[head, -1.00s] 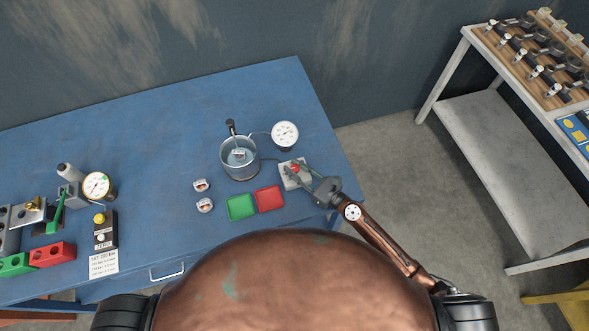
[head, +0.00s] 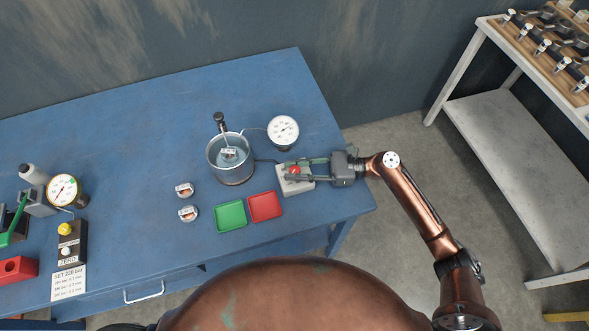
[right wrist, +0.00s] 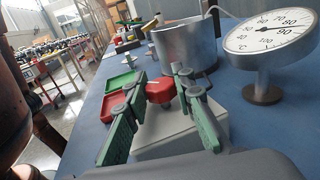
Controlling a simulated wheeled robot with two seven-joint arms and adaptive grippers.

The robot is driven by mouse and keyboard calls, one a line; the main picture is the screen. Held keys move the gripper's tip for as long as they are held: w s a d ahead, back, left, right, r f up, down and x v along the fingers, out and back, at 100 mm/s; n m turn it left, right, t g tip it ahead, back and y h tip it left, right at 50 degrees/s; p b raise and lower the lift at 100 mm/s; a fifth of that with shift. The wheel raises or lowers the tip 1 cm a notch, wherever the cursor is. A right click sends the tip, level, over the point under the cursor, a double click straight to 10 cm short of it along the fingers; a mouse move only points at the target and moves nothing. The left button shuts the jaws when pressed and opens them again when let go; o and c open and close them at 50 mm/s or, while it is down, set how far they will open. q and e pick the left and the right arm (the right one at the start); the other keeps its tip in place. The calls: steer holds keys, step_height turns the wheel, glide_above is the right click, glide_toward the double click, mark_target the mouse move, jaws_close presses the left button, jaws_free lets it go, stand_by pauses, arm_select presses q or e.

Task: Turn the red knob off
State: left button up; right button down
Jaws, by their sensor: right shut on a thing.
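The red knob (head: 294,171) sits on top of a pale grey box (head: 297,187) near the table's right end. It also shows in the right wrist view (right wrist: 160,91), with a short white mark on its top. My right gripper (head: 291,169) comes in from the right, its two green-padded fingers on either side of the knob. In the right wrist view (right wrist: 160,82) the fingertips are shut on the knob, which stays on the box. The gripper partly covers the knob and box. My left gripper is not in view.
A metal pot (head: 231,160) of liquid and a round dial gauge (head: 283,132) stand just behind the box. Green (head: 230,216) and red (head: 265,206) trays lie in front. Two small parts (head: 186,213) sit to the left. The blue table's (head: 130,150) middle is clear.

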steer(key=shift+n+g, duration=0.5)
steer(key=shift+g, duration=0.3)
steer(key=c, duration=1.6)
jaws_free()
steer(key=d, duration=0.4)
steer(key=w+d, duration=0.1)
steer(key=d, duration=0.6)
steer(key=shift+w+d, duration=0.3)
steer(key=shift+d, duration=0.1)
steer(key=shift+f, duration=0.1)
